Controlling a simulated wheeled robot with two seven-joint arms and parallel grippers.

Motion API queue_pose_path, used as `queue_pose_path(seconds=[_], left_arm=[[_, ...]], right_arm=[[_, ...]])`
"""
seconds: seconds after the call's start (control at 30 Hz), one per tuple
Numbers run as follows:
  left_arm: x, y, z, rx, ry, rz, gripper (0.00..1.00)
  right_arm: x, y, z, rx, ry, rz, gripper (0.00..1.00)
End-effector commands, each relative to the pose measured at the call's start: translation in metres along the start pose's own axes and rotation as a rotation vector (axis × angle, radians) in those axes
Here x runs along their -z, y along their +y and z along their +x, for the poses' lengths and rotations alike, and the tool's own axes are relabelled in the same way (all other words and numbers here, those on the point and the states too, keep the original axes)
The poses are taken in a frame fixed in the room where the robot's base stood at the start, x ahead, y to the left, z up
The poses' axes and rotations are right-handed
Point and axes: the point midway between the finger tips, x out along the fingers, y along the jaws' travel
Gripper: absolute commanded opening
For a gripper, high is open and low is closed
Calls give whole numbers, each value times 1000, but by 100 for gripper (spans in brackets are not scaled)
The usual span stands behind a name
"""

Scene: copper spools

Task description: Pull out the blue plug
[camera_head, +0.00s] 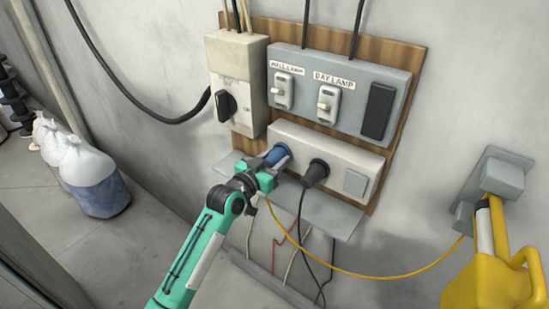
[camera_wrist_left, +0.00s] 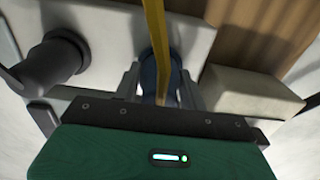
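The blue plug (camera_head: 279,155) sits in the left socket of the pale socket box (camera_head: 335,167) on the wall. A yellow cord runs from it. My left gripper (camera_head: 268,168) is at the plug, coming from below. In the left wrist view its fingers (camera_wrist_left: 160,92) lie on both sides of the blue plug (camera_wrist_left: 148,75), close against it, and look shut on it. The yellow cord (camera_wrist_left: 155,35) crosses in front and hides part of the plug. The plug's tip is hidden. My right gripper is not in view.
A black plug (camera_head: 316,172) sits just right of the blue one; it also shows in the left wrist view (camera_wrist_left: 55,62). A grey shelf (camera_head: 325,217) lies below. Switch boxes (camera_head: 340,85) are above. A yellow object (camera_head: 490,280) stands at right, bags (camera_head: 95,180) at left.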

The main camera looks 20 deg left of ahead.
Motion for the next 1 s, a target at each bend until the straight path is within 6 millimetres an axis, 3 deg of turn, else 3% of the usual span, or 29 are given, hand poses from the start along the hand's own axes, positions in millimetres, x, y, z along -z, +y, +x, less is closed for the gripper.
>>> queue_pose_path(seconds=[0.03, 0.17, 0.2, 1.0], left_arm=[[0, 0, 0, 0, 0, 0, 32], [0, 0, 0, 0, 0, 0, 7], [0, 0, 0, 0, 1, 0, 4], [1, 0, -29, 0, 1, 1, 4]], right_arm=[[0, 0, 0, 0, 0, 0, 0], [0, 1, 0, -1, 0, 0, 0], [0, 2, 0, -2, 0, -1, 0], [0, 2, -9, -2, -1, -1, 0]])
